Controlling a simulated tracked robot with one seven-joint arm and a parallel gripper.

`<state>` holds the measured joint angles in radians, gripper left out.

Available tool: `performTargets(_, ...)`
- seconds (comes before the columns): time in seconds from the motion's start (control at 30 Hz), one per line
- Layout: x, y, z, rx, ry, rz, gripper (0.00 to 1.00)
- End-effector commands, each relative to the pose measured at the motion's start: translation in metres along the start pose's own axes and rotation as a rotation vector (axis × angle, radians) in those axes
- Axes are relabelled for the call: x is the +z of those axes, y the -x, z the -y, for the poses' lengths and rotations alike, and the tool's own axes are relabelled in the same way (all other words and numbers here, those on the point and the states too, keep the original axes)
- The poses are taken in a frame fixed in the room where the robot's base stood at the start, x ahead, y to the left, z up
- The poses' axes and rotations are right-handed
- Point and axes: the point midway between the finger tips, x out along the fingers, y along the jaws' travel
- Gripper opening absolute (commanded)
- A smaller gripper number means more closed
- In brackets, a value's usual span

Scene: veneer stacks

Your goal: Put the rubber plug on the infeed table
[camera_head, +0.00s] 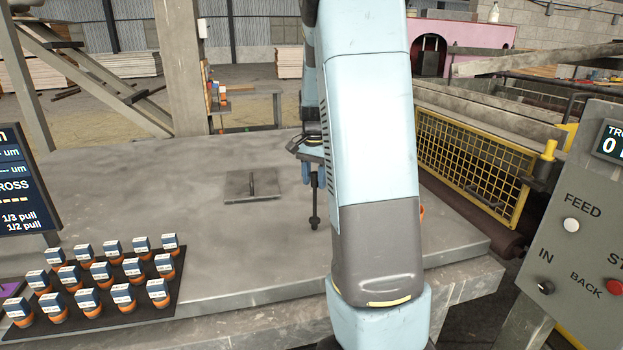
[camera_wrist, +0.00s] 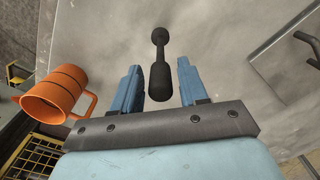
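A black piece with a thin neck and a rounded bulb at each end (camera_head: 315,208) stands upright on the large grey table (camera_head: 270,260); it may be the rubber plug, but I cannot be sure. In the wrist view its thick upper end (camera_wrist: 159,78) is between the two blue fingers, with a gap on each side. My gripper (camera_wrist: 158,68) is open and points down around it. In the head view my arm hides part of the gripper. I cannot tell for certain whether this grey table is the infeed table.
An orange mug (camera_wrist: 58,95) is left of my fingers in the wrist view. A flat plate with a handle (camera_head: 240,190) lies left of the black piece. A yellow mesh guard (camera_head: 470,170) and button panel (camera_head: 580,240) are right.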

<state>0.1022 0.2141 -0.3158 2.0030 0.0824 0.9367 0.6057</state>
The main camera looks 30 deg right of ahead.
Motion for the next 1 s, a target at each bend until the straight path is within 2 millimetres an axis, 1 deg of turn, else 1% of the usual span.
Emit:
performTargets(0.07,0.000,0.000,0.000,0.000,0.000,0.000,0.50)
performTargets(0.3,0.000,0.001,0.000,0.000,0.001,0.000,0.50)
performTargets(0.43,0.000,0.009,0.001,-0.002,0.001,-0.001,0.50)
performTargets(0.57,0.000,0.028,0.001,-0.002,0.002,-0.002,0.50)
performTargets(0.8,0.000,0.075,0.001,-0.003,0.001,-0.003,0.50)
performTargets(1.0,0.000,0.106,0.001,-0.002,0.001,-0.002,0.50)
